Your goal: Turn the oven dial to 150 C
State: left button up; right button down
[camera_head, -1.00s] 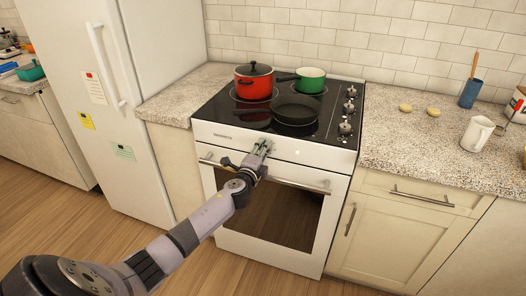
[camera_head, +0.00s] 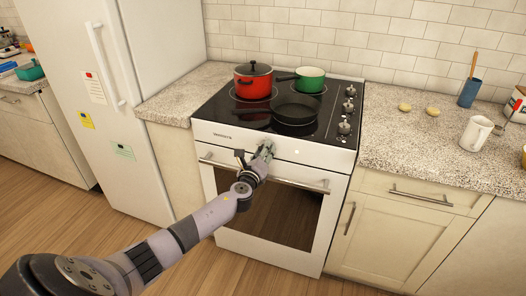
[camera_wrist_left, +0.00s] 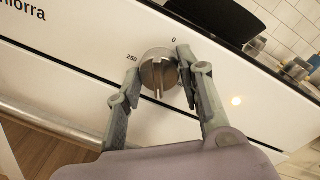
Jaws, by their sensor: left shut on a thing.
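The oven dial (camera_wrist_left: 158,72) is a round metallic knob with a raised ridge, on the white oven front panel (camera_wrist_left: 80,45). The marks 0 and 250 show above it and to its upper left. Another mark at its right is mostly hidden by a finger. The ridge's lower end shows at the bottom of the knob; I cannot tell which mark the dial is set to. My left gripper (camera_wrist_left: 153,75) is shut on the dial, one finger on each side. In the head view, my left gripper (camera_head: 266,150) covers the dial at the panel. My right gripper is out of view.
The oven door handle (camera_head: 300,185) runs just below the panel. On the cooktop are a red pot (camera_head: 253,82), a green pan (camera_head: 309,79), a black pan (camera_head: 295,109) and several knobs at the right. The counter (camera_head: 410,150) is right of the stove, the fridge (camera_head: 150,90) left.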

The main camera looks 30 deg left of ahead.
pick_arm(q)
jog(key=shift+m, duration=0.6)
jog(key=shift+f, duration=0.1)
jog(key=o, duration=1.2)
jog(key=shift+c, duration=0.2)
jog(key=v, duration=1.2)
